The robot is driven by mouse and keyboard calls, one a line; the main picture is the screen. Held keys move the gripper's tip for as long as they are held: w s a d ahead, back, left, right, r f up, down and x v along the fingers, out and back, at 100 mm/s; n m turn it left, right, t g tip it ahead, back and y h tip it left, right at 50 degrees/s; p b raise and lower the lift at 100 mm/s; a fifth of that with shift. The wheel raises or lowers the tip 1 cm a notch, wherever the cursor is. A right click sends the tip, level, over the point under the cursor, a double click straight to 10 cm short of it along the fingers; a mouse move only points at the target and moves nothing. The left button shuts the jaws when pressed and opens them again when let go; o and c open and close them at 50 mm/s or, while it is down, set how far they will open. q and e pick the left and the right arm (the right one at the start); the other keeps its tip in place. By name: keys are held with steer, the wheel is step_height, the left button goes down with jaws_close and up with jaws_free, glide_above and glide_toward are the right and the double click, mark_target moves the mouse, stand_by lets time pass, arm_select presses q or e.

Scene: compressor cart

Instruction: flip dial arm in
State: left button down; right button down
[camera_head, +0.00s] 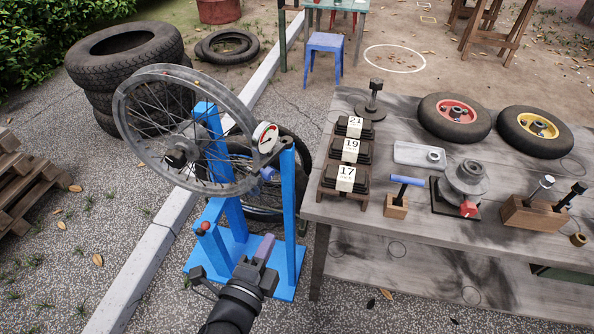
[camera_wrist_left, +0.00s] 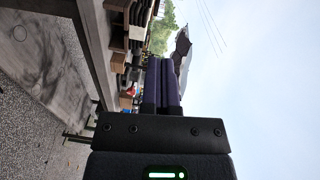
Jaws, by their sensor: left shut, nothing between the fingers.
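The dial (camera_head: 265,137) has a round white face with a red mark. It sits at the right rim of a spoked wheel (camera_head: 185,130), at the top of a blue upright of the truing stand (camera_head: 289,205). Its short dark arm meets the top of that upright; whether it touches the rim, I cannot tell. My left gripper (camera_head: 265,246) is in front of the stand's base, well below the dial. Its purple fingers are together and empty, also in the left wrist view (camera_wrist_left: 163,84). My right gripper is not in view.
A grey wooden workbench (camera_head: 345,208) stands close on the right. It carries numbered boxes (camera_head: 350,150), small wheels (camera_head: 455,115) and tools. Stacked tires (camera_head: 125,55) stand behind the wheel at left. A kerb runs along the left side of the stand. Paving at front left is free.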

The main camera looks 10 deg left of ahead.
arm_select(q)
steer(key=shift+w+d+r+m+t+h, duration=0.15)
steer(key=shift+r+m+t, duration=0.1)
steer(key=shift+r, duration=0.35)
steer(key=shift+w+d+r+m+t+h, duration=0.15)
steer(key=shift+r+m, duration=0.1)
steer(key=shift+r, duration=0.35)
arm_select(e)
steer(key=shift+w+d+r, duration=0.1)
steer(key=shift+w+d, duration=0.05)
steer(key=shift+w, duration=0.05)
arm_select(q)
steer(key=w+a+b, duration=0.1)
steer(key=w+a, duration=0.1)
steer(key=w, duration=0.9)
steer(key=shift+w+a, duration=0.15)
steer(key=shift+a, duration=0.1)
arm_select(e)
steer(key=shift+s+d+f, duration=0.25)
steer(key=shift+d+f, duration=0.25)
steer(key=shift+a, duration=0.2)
